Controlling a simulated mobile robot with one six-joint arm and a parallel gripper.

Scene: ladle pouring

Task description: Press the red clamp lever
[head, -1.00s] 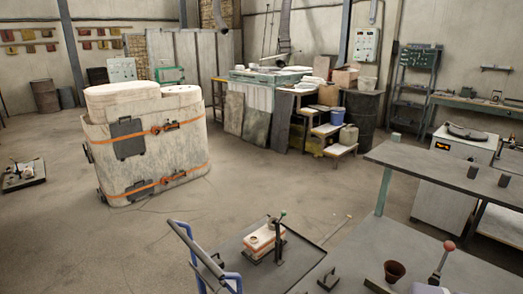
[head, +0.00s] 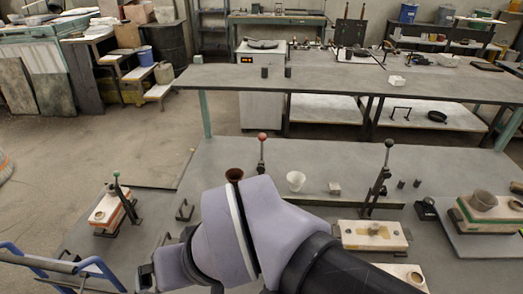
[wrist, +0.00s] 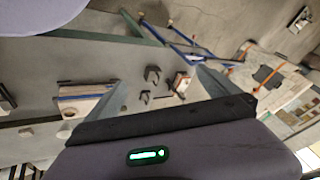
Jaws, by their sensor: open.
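The red clamp lever (head: 262,155) stands upright on the grey table (head: 330,165) in the head view, with a round red knob on a dark stem. Its lower part and base are hidden behind my arm. My gripper (head: 147,274) is low at the left in the head view, apart from the lever and to its left and nearer. In the wrist view my gripper (wrist: 165,85) shows two spread fingers with nothing between them. I cannot make out the red knob in the wrist view.
Boxed moulds (head: 372,234) sit at front right. A blue-railed cart (head: 60,262) is at lower left.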

